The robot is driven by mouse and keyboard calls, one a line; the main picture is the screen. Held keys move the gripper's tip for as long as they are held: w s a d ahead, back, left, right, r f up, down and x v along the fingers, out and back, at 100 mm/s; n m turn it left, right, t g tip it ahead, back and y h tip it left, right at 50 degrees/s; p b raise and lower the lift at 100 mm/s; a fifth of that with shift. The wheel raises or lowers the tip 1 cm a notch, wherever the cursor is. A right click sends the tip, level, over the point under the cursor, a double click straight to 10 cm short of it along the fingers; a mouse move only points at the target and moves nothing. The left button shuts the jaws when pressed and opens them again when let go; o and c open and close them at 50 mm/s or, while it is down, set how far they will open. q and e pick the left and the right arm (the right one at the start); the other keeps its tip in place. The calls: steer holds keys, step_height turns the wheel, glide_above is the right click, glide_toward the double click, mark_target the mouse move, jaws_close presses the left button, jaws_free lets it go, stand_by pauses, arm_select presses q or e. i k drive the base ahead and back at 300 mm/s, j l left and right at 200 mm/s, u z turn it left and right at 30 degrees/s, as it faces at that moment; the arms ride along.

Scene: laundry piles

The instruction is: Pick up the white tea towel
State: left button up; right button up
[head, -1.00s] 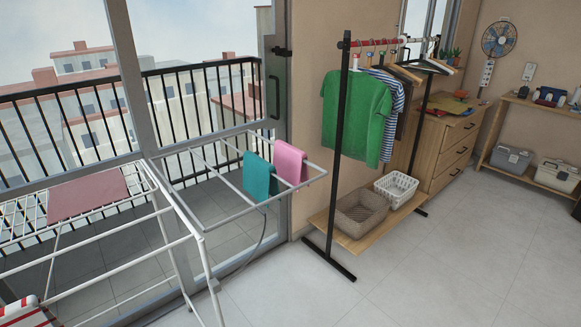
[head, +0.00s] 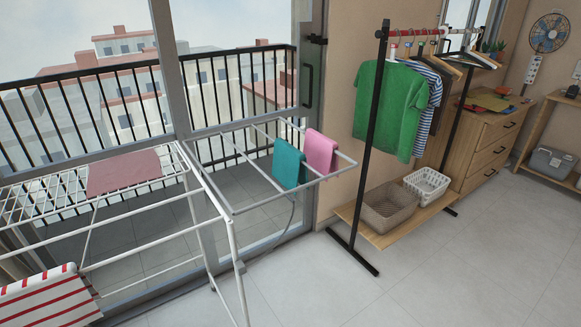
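No plain white tea towel can be made out in the head view. A white cloth with red stripes (head: 42,303) hangs at the lower left, partly cut off by the picture edge; I cannot tell whether it is a tea towel. A dusty pink cloth (head: 124,172) lies over the white drying rack (head: 213,188). A teal cloth (head: 289,164) and a bright pink cloth (head: 320,153) hang side by side over the rack's right wing. Neither of my grippers is in view.
A black clothes rail (head: 371,140) with a green shirt (head: 391,108) stands to the right. Its wooden shelf holds a woven basket (head: 389,208) and a white basket (head: 427,185). A wooden dresser (head: 487,150) stands behind. The tiled floor (head: 440,275) at front right is clear.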

mark_target(59, 296)
steer(key=u, duration=1.7)
